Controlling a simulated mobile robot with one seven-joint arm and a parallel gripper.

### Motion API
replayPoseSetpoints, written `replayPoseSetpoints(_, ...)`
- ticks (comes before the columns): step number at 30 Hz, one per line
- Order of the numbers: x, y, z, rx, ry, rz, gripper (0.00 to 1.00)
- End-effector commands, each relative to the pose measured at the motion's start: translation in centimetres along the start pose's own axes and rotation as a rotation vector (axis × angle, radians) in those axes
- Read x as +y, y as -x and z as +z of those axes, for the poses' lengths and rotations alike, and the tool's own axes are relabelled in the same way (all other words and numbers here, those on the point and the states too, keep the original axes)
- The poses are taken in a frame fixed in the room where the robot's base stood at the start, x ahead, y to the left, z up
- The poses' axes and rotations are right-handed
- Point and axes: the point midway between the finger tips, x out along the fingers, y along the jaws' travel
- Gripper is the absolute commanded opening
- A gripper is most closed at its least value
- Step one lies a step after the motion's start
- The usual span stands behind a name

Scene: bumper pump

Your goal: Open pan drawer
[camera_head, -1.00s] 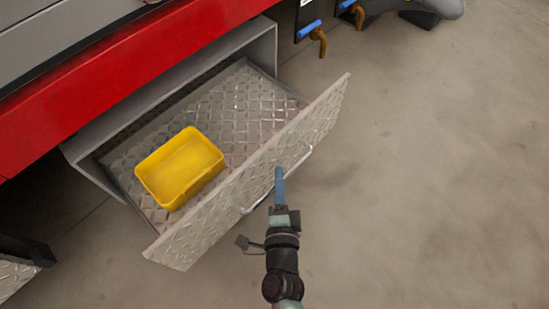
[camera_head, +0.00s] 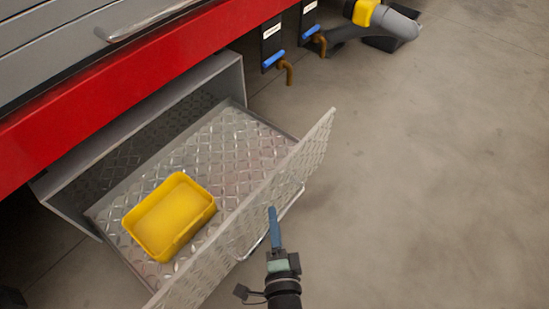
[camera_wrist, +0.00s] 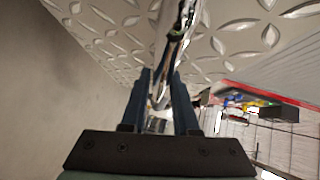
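The pan drawer (camera_head: 258,142) is a diamond-plate metal drawer, pulled well out from its grey housing under a red cabinet. Its tall front panel (camera_head: 290,184) faces right and carries a thin metal bar handle (camera_head: 291,205). My gripper (camera_head: 273,212) is at the handle, its blue fingers against the front. The exact contact is partly hidden.
A yellow open bin (camera_head: 168,216) sits inside the drawer. The red cabinet edge (camera_head: 115,95) hangs above. Blue-handled valves (camera_head: 274,62) and a grey and yellow machine (camera_head: 385,18) are at the top. The concrete floor (camera_head: 440,180) to the right is clear.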

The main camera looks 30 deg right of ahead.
Motion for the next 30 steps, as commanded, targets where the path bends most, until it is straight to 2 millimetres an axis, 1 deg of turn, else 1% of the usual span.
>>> replayPoseSetpoints(1,0.0,0.0,0.0,0.000,0.000,0.000,0.40)
replayPoseSetpoints(3,0.0,0.0,0.0,0.000,0.000,0.000,0.50)
replayPoseSetpoints(11,0.0,0.0,0.0,0.001,0.000,0.000,0.50)
replayPoseSetpoints(14,-0.1,0.4,0.0,0.000,0.001,0.001,0.50)
replayPoseSetpoints(17,-0.1,1.6,0.0,-0.001,0.001,0.003,0.50)
replayPoseSetpoints(19,-0.2,2.9,0.0,-0.003,0.003,0.004,0.50)
replayPoseSetpoints(27,-0.3,9.0,0.0,-0.003,0.003,0.005,0.50)
replayPoseSetpoints(30,-0.3,10.8,0.0,-0.002,0.001,0.004,0.50)
